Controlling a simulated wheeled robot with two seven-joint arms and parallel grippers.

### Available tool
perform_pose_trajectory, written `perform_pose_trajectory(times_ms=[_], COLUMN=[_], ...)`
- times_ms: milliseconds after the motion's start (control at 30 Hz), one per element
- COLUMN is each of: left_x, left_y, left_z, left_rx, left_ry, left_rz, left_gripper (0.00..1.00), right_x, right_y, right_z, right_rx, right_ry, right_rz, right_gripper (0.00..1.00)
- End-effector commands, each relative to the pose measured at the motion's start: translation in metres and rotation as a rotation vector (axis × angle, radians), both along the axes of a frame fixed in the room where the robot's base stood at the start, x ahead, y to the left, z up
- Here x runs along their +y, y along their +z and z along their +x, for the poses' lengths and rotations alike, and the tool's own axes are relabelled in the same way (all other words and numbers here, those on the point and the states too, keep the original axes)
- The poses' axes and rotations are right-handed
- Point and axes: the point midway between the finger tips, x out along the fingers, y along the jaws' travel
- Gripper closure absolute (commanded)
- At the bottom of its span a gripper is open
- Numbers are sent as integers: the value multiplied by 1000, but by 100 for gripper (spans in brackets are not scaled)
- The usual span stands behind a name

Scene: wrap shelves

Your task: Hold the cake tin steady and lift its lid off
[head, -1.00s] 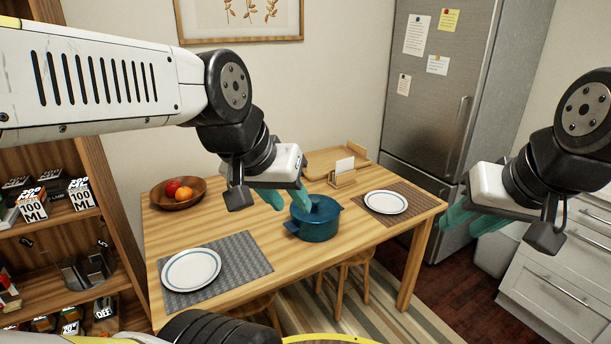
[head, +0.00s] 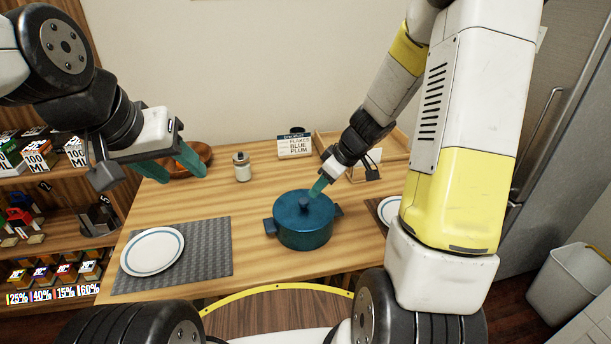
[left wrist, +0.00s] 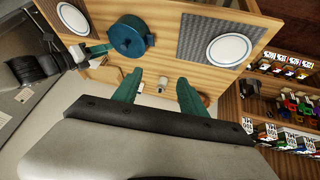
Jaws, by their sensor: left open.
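The pictures show a round teal-blue lidded pot (head: 303,232) with two side handles where the task speaks of a cake tin. It stands upright on the wooden table, and its lid (head: 290,207) is on, with a knob (head: 304,203) on top. It also shows in the left wrist view (left wrist: 131,38). My right gripper (head: 318,187) is at the knob, its teal fingers angled down from behind; contact and finger gap are unclear. My left gripper (head: 174,167) is open and empty above the table's left part, away from the pot.
A plate (head: 152,252) on a grey placemat (head: 208,255) lies left of the pot; another plate (head: 388,211) is at right, partly behind my arm. A jar (head: 241,168), a small sign (head: 295,146), a wooden bowl (head: 203,153) and a tray (head: 330,143) stand farther back.

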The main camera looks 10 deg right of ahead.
Motion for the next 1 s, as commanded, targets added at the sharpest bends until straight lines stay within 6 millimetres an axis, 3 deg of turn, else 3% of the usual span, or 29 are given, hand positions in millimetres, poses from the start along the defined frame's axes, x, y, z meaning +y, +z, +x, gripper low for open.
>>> perform_pose_trajectory(times_ms=[33,233,567,1000], left_x=[0,-8,-29,-48], left_y=[-1,-15,-66,-160], left_z=[1,19,71,139], left_rx=[8,113,419,813], left_ry=[4,61,258,582], left_rz=[-4,-65,-283,-632], left_gripper=[38,0,0,0], right_x=[-1,-1,-1,-1], right_y=[-4,-5,-4,-4], right_z=[1,1,1,1], right_rx=[1,-2,-2,-1], right_ry=[4,9,9,8], right_rz=[-2,-4,-4,-4], right_gripper=[64,64,64,64])
